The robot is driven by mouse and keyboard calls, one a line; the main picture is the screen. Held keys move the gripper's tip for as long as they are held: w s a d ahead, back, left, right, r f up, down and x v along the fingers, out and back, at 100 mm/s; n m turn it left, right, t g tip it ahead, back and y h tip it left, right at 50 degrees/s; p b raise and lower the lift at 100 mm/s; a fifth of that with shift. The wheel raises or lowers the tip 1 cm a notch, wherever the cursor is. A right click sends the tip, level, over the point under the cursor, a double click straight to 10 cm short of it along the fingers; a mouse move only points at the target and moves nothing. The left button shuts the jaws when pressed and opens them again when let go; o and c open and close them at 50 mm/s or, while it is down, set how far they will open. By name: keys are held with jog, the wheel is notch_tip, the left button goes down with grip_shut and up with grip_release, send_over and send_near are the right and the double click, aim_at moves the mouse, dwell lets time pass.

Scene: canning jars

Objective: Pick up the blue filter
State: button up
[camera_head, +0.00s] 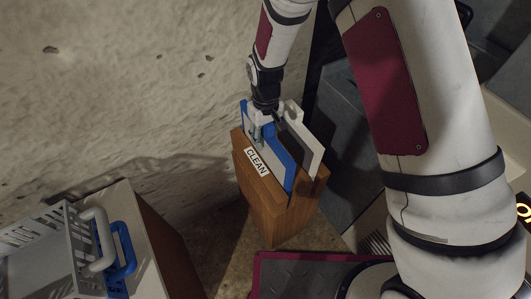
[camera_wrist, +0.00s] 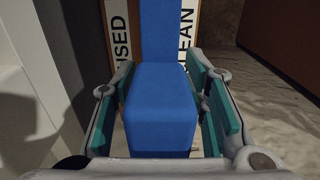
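The blue filter (camera_head: 281,168) is a flat panel with a blue frame, standing upright in a wooden box (camera_head: 262,207) with a CLEAN label on its side. My gripper (camera_head: 262,130) is at the filter's top edge, reaching down from above. In the wrist view, the blue handle (camera_wrist: 162,108) lies between the teal finger pads of my gripper (camera_wrist: 163,95). The pads are very close to its sides; I cannot tell whether both press on it. The filter's lower part is hidden in the box.
A white filter (camera_head: 304,143) stands in the same box, just right of the blue one. USED (camera_wrist: 121,45) and CLEAN (camera_wrist: 187,40) labels flank the handle. A rough wall rises behind.

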grip_shut()
dwell(0.4)
